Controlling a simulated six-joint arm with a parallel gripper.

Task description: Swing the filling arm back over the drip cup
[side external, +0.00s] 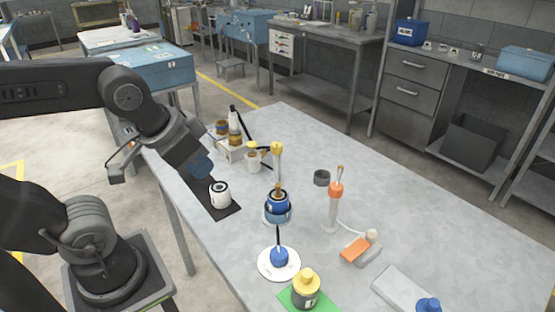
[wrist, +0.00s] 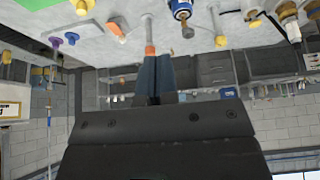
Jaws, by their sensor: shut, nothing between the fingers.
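My gripper (side external: 203,167) is at the left side of the table, just above a white reel or can with a dark centre (side external: 220,194) on a black mat. Its blue fingers are together and empty in the wrist view (wrist: 154,80). A yellow-topped post (side external: 277,152) stands mid-table, apart from my gripper, behind a blue can (side external: 277,201). A black jointed arm (side external: 242,121) rises at the back left. I cannot tell for sure which is the filling arm. A dark grey round cup (side external: 321,177), possibly the drip cup, sits right of the post.
An orange-collared dispenser (side external: 335,196) with a white hose stands at the right. A white disc with a blue knob (side external: 279,261) and a yellow-capped jar (side external: 306,288) are at the front. Amber jars (side external: 234,135) stand at the back left. The table's right side (side external: 440,215) is mostly clear.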

